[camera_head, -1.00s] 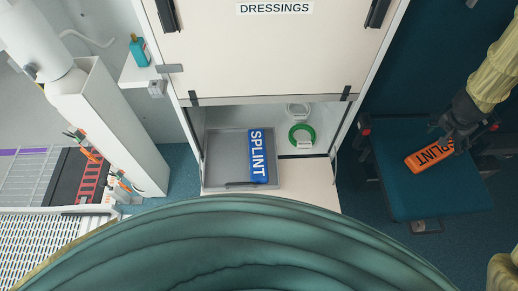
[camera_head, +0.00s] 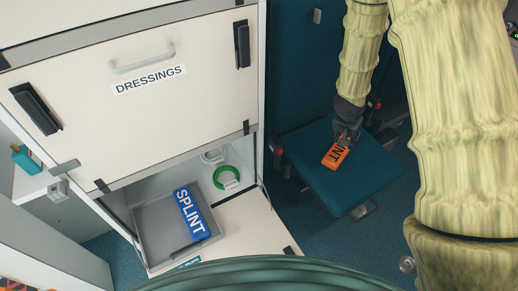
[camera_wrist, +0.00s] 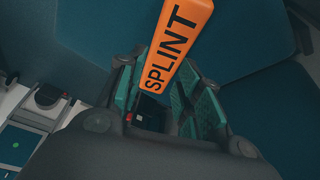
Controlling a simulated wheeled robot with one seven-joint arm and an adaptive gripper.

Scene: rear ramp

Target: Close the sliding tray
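The grey sliding tray (camera_head: 158,228) is in the low opening under the DRESSINGS panel in the head view. Its front part juts out of the opening, with a dark handle at the front. A blue splint (camera_head: 192,213) lies in it. My gripper (camera_head: 346,138) is away to the right, over a teal seat. It is shut on one end of an orange splint (camera_head: 336,157). In the wrist view the fingers (camera_wrist: 162,95) sit close on both sides of the orange splint (camera_wrist: 178,40). I cannot tell whether the splint touches the seat.
The teal seat (camera_head: 355,190) stands right of the cabinet. The DRESSINGS panel (camera_head: 150,60) is above the opening. A green ring (camera_head: 226,177) lies right of the tray. A white flap (camera_head: 252,235) extends below. A teal bottle (camera_head: 27,160) stands on a shelf at left.

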